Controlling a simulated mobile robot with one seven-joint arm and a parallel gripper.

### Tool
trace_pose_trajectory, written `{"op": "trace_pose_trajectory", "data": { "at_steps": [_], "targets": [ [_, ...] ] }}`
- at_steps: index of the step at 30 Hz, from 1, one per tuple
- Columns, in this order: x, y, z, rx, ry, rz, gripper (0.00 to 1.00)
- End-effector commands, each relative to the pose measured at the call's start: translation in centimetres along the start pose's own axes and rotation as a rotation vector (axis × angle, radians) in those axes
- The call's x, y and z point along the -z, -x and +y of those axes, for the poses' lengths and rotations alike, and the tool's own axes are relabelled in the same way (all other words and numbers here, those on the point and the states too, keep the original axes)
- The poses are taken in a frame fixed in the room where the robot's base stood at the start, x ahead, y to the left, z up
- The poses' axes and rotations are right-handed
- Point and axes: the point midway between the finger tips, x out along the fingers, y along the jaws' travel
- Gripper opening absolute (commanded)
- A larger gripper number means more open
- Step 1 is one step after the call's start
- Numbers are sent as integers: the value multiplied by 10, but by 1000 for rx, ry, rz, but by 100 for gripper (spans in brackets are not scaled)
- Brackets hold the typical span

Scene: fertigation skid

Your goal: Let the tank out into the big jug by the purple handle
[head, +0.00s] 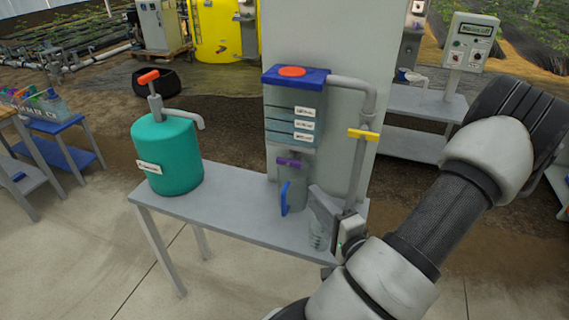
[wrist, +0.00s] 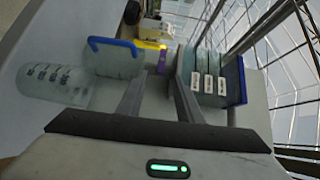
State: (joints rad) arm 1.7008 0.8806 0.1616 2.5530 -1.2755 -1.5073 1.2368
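The tank (head: 292,108) has clear walls, a blue lid with an orange cap, and white labels. Its purple handle (head: 289,162) sits below the tank; it also shows in the wrist view (wrist: 162,62). The big jug (head: 291,199), clear with a blue handle, stands under the purple handle; it also shows in the wrist view (wrist: 118,62). My gripper (head: 330,203) is right of the jug, its fingers apart with nothing held between them. In the wrist view the fingers (wrist: 160,85) point toward the jug and purple handle.
A smaller clear beaker (head: 318,236) stands at the table's front right, close to my gripper. A yellow handle (head: 363,133) sits on the grey pipe right of the tank. A teal canister (head: 168,157) with an orange-topped pump stands left. The table (head: 225,205) is bare between canister and jug.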

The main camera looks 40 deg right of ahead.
Motion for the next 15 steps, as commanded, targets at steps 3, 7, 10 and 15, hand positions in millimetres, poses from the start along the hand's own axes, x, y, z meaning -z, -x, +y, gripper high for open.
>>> {"op": "trace_pose_trajectory", "data": {
  "at_steps": [3,7,10,15],
  "targets": [
    [3,0,-1,27,-30,17,33],
    [3,-15,0,28,-25,14,33],
    [4,-32,4,28,-21,14,33],
    [3,-55,5,26,-20,14,33]
  ]
}}
